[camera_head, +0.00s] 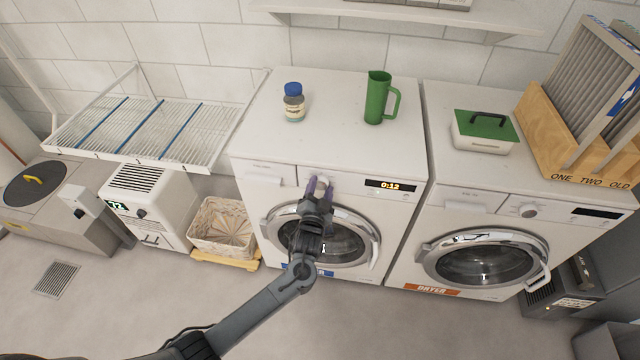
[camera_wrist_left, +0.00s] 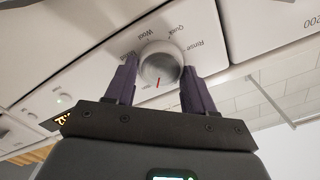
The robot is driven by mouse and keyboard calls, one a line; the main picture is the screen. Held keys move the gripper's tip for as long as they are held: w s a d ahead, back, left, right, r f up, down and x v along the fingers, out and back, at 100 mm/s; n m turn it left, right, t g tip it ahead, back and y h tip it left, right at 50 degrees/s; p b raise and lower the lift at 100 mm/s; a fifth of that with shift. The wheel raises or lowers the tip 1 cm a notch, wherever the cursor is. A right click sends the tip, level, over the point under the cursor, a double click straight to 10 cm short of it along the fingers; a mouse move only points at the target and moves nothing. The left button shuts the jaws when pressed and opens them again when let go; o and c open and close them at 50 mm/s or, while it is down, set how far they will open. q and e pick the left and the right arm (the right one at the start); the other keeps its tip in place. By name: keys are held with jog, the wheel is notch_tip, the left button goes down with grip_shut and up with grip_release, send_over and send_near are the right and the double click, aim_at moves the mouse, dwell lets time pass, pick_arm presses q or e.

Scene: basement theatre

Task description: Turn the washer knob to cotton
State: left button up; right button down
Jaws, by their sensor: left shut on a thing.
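The washer (camera_head: 340,145) is the white front-loader in the middle of the head view, with a small display (camera_head: 390,185) reading 0:12. My left gripper (camera_head: 320,184) is at its control panel. In the left wrist view, the round white washer knob (camera_wrist_left: 160,61) sits between my left gripper's two purple fingers (camera_wrist_left: 159,84), and they are shut on it. A red mark on the knob points toward the gripper's palm. The words Wool, Quick and Rinse show around the knob; another label is partly hidden by a finger. No cotton label is readable. My right gripper is not in view.
A blue-capped jar (camera_head: 293,103) and a green jug (camera_head: 378,98) stand on the washer. The dryer (camera_head: 455,205) is to its right, carrying a green-lidded box (camera_head: 484,132). A wicker basket (camera_head: 222,226) and drying rack (camera_head: 140,135) are left. The floor in front is clear.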

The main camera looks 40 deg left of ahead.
pick_arm(q)
jog(key=shift+m+p, duration=0.3)
jog(key=shift+m, duration=0.2)
jog(key=o, duration=1)
jog(key=v, duration=1)
jog(key=shift+s+d, duration=0.25)
jog(key=shift+s, duration=0.1)
